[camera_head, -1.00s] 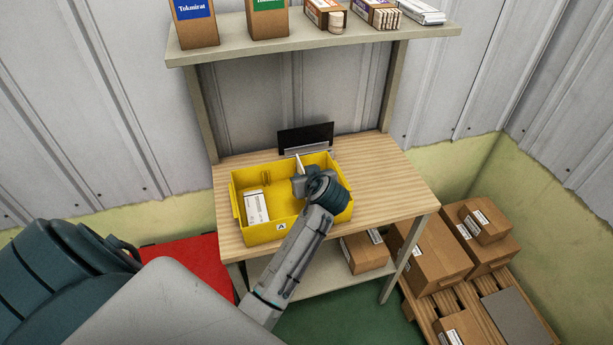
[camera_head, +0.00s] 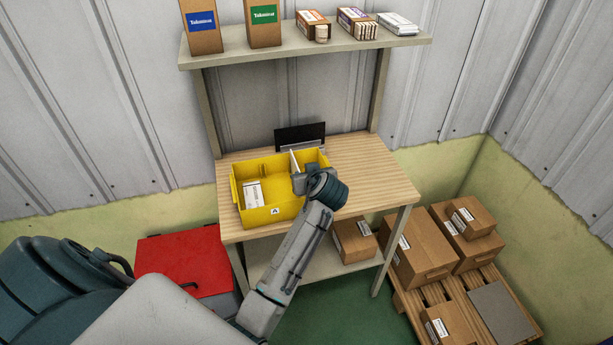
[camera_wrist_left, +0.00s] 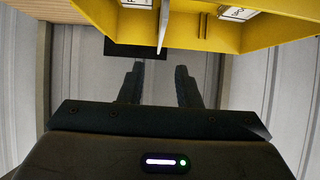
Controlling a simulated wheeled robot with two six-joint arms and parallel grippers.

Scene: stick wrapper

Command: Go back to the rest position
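My left arm (camera_head: 292,255) reaches up from the bottom of the head view. Its wrist is at the front right corner of the yellow bin (camera_head: 275,216), overlapping it in the picture. In the left wrist view, my left gripper (camera_wrist_left: 160,75) has its two dark fingers apart with nothing between them. The bin (camera_wrist_left: 205,35) lies beyond the fingertips there. The bin stands on the wooden table (camera_head: 372,170) and holds a white box (camera_head: 254,194) in its left part. A thin white divider (camera_head: 294,161) stands in it. My right gripper is not in view.
A shelf (camera_head: 300,48) with several boxes stands above the table. A dark screen (camera_head: 300,135) is behind the bin. A red-lidded box (camera_head: 185,262) is at lower left. Cartons (camera_head: 420,250) on a pallet (camera_head: 461,296) are at the right. Green floor (camera_head: 340,312) shows in front.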

